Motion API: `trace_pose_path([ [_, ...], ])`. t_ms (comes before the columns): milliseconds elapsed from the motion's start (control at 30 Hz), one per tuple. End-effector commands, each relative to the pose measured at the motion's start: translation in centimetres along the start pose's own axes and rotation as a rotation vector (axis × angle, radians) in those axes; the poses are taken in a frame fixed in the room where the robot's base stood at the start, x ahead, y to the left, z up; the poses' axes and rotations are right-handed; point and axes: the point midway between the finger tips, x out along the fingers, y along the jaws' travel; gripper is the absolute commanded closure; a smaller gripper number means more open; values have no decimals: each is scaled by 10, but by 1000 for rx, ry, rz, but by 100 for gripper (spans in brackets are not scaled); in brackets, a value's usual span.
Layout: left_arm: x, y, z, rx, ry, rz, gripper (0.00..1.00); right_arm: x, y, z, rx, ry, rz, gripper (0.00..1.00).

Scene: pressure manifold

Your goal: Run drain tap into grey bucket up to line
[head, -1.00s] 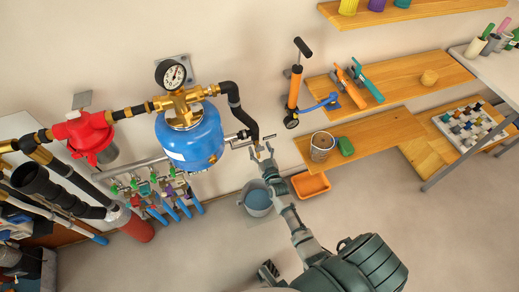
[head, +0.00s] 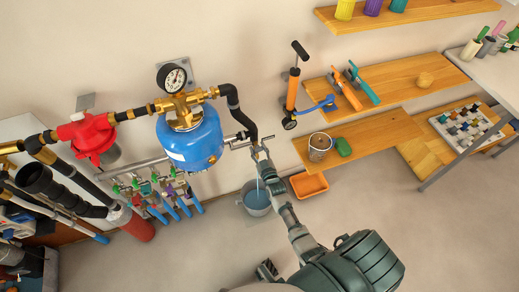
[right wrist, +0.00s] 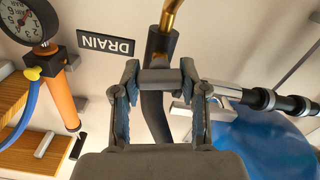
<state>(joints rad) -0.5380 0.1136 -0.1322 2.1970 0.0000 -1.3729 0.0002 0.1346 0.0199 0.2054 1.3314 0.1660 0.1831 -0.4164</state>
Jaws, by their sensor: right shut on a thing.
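The grey bucket (head: 257,204) stands on the floor below the drain outlet, with bluish water inside. A thin pale-blue stream (head: 258,186) shows above it and falls into it. The fill line cannot be made out. My right gripper (head: 260,150) is at the drain tap beneath the black hose. In the right wrist view, my right gripper (right wrist: 160,88) is shut on the tap's dark grey handle bar (right wrist: 158,76), which lies across between the fingers. A black DRAIN sign (right wrist: 106,46) shows upside down beside it. My left gripper is not in view.
The blue tank (head: 190,140) with its gauge (head: 172,77) is left of the tap. An orange pump (head: 293,90), wooden shelves (head: 385,132) and an orange tray (head: 309,186) are to the right. The floor at lower right is clear.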

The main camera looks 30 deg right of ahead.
Motion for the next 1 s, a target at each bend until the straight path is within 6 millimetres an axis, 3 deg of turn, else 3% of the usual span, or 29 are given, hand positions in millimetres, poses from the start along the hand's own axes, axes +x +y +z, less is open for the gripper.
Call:
trace_pose_path([
  [367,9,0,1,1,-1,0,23,0,-1,1,-55,0,0,92],
  [400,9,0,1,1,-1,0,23,0,-1,1,-54,0,0,55],
  [500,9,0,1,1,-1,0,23,0,-1,1,-54,0,-1,31],
  [833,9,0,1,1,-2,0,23,-2,-1,1,-53,0,-1,31],
  [1000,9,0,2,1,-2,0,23,-23,-1,2,-53,-2,-1,31],
])
